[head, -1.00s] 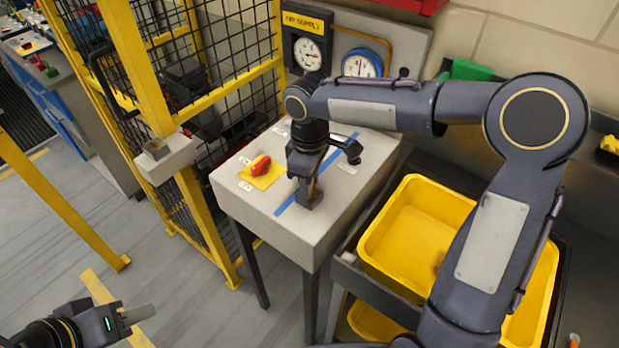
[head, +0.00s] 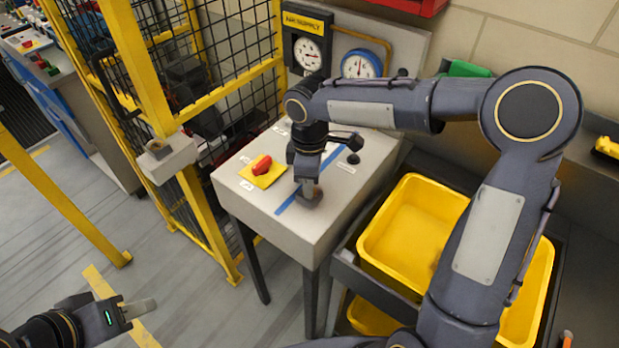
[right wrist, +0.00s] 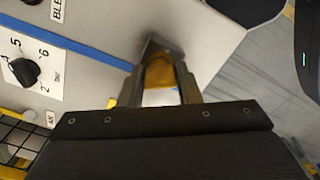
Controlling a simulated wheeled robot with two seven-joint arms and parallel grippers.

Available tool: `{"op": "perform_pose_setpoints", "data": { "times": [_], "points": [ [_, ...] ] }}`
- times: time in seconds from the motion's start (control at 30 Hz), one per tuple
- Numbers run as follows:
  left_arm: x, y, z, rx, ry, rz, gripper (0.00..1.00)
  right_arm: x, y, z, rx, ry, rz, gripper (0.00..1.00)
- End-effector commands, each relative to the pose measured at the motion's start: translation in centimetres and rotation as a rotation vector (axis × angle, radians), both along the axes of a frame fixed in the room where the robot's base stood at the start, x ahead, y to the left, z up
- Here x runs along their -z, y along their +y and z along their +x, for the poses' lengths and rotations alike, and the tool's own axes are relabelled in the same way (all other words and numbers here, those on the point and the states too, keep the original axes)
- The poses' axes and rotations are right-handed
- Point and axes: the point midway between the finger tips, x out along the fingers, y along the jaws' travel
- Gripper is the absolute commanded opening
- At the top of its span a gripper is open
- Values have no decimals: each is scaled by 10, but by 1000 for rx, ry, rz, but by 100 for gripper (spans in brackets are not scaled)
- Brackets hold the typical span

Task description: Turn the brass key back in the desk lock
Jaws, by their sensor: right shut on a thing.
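My right gripper (head: 309,194) reaches down to the light grey desk top (head: 325,220), just right of the blue strip (head: 290,203). In the right wrist view its two fingers (right wrist: 161,92) are shut on a brass-coloured piece, the key (right wrist: 159,74), low at the desk surface. The fingers cover most of the key, and the lock under it is hidden, so the key's angle is hard to tell. In the head view the key cannot be made out. My left gripper (head: 140,308) is over the floor at lower left, away from the desk; its jaw gap does not show.
A red knob on a yellow plate (head: 272,180) and a small black knob (head: 353,158) stand on the desk. A numbered black dial (right wrist: 24,72) shows in the wrist view. Gauges (head: 307,52) are behind, a yellow bin (head: 392,250) at right, a mesh fence (head: 205,110) at left.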

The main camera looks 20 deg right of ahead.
Motion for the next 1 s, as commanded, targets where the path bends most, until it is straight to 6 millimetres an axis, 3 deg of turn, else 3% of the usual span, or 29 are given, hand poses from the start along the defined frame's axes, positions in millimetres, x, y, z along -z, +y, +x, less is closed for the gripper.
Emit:
{"op": "perform_pose_setpoints", "data": {
  "times": [0.23,0.73,1.0],
  "points": [
    [-3,0,0,0,0,0,36,-1,0,0,-24,0,1,8],
    [-17,0,0,0,0,0,36,-1,0,0,-244,0,1,8],
    [-17,0,0,0,0,0,36,0,0,0,-261,-1,1,8]
  ]
}}
